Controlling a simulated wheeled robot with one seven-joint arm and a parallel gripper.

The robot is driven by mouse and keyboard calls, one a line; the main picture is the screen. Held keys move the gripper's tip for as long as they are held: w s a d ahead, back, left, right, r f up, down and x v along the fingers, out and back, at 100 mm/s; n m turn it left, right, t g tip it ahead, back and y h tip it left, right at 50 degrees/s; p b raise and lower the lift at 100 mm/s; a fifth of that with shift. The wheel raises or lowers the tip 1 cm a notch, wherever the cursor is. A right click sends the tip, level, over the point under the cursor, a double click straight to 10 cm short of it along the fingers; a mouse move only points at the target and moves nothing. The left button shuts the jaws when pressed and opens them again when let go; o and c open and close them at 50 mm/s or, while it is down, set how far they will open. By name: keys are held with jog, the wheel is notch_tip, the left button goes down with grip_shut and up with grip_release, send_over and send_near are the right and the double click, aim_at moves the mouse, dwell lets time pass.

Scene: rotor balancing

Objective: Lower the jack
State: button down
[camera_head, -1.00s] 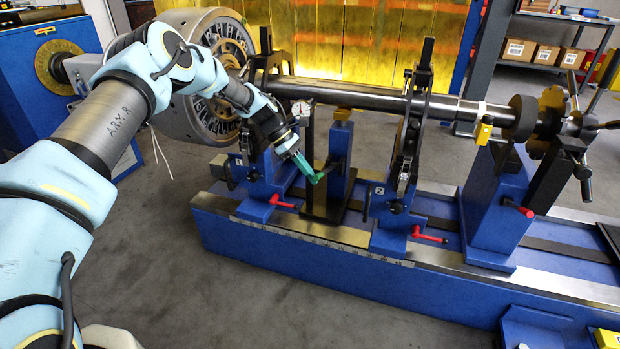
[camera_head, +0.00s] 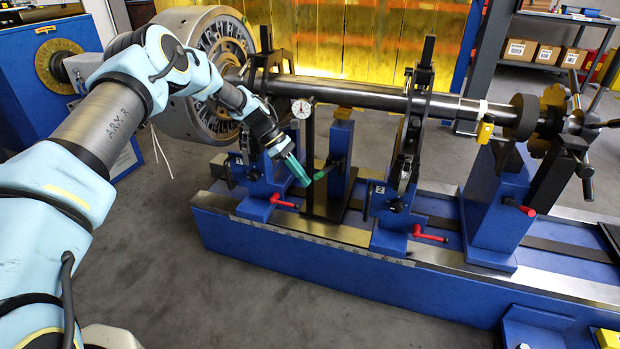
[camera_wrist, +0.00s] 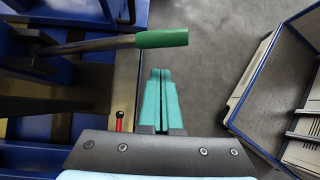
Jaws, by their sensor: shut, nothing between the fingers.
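The jack (camera_head: 341,143) is a blue post with a yellow top under the shaft, between the two numbered blue supports. I cannot tell whether its top touches the shaft. Its lever points toward the front left and ends in a green handle (camera_head: 320,174). In the wrist view the green handle (camera_wrist: 162,38) lies across the picture, just beyond my fingertips. My gripper (camera_head: 307,184) has teal fingers, pressed together and empty. Its tips are just left of and slightly below the handle's end in the head view. The wrist view shows a small gap between fingertips (camera_wrist: 160,71) and handle.
The dark shaft (camera_head: 345,94) rests across the supports, with the large rotor (camera_head: 208,60) at the left. Red clamp levers (camera_head: 284,202) stick out at the front of the supports. A dial gauge (camera_head: 301,109) stands close to my wrist.

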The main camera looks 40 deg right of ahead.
jog(key=w+r, duration=0.4)
jog(key=w, duration=0.1)
jog(key=shift+a+r, duration=0.4)
jog(key=shift+a, duration=0.05)
jog(key=shift+w, duration=0.1)
jog(key=w+a+r+m+t+y, duration=0.1)
jog(key=a+r+t, duration=0.15)
jog(key=a, duration=0.65)
jog(key=w+a+r+m+t, duration=0.15)
jog(key=a+r, duration=0.25)
jog(key=a, duration=0.5)
jog(key=w+a+r+m+t+y, duration=0.15)
jog(key=a+r, duration=0.25)
jog(key=a, duration=0.6)
jog(key=s+a+r+m+t, duration=0.1)
jog(key=s+a+m+t, duration=0.1)
jog(key=s+a, duration=0.75)
jog(key=s+a+r+m+t, duration=0.15)
jog(key=s+a, duration=0.45)
jog(key=a, duration=0.7)
notch_tip(320, 180, up, 18)
jog(key=p, duration=1.8)
jog(key=shift+w+d+r+y, duration=0.2)
jog(key=shift+w+y, duration=0.1)
jog(key=shift+y, duration=0.15)
jog(key=shift+m, duration=0.25)
